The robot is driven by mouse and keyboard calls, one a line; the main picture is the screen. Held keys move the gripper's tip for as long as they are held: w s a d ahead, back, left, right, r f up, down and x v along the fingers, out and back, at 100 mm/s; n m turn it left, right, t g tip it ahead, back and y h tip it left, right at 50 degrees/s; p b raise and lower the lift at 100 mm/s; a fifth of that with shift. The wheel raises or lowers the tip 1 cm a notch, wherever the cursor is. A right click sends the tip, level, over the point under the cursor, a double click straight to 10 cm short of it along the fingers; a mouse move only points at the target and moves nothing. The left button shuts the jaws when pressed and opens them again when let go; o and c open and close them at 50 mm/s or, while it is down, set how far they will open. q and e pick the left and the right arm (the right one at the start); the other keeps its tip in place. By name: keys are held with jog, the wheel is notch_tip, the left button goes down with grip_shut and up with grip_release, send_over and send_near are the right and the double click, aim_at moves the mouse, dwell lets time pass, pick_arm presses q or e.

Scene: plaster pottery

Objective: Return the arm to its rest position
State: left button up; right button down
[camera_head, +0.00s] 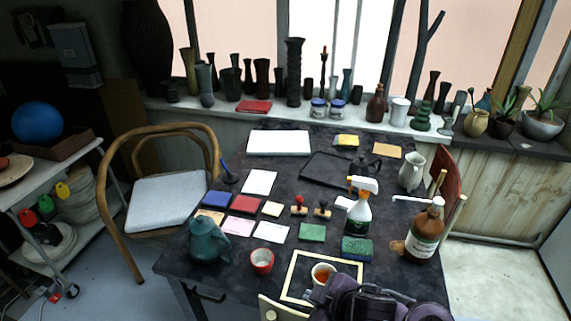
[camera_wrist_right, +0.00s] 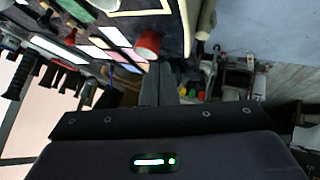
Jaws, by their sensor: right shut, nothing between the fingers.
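My right gripper (camera_head: 362,301) is at the bottom edge of the head view, over the near edge of the dark table (camera_head: 180,265). Its dark body partly covers the near right part of a cream frame (camera_head: 291,274) on the table. In the right wrist view the two dark fingers (camera_wrist_right: 159,84) are together with nothing between them. A white cup with orange-brown contents (camera_head: 323,273) stands inside the frame, close to the gripper in the picture. My left gripper is not in view.
A red cup (camera_head: 262,261), a teal teapot (camera_head: 208,241), a spray bottle (camera_head: 359,212) and a brown pump bottle (camera_head: 425,232) stand on the table. Cards and coloured pads lie between them. A wooden chair (camera_head: 168,187) stands at the left. Pale floor shows at right.

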jog(key=s+d+f+m+g+h, duration=0.1)
jog(key=s+d+m+g+h, duration=0.35)
jog(key=s+d+m, duration=0.75)
jog(key=s+d+f+n, duration=0.1)
jog(key=s+f, duration=0.1)
jog(key=f, duration=1.5)
jog(key=s+d+f, duration=0.1)
jog(key=s+f, duration=0.1)
jog(key=f, duration=1.4)
jog(key=s+d+f+g, duration=0.2)
jog(key=s+d+f, duration=0.1)
jog(key=s+f, duration=1.2)
jog(key=s, duration=0.3)
jog(key=shift+s+f+h, duration=0.2)
jog(key=shift+f+h, duration=0.15)
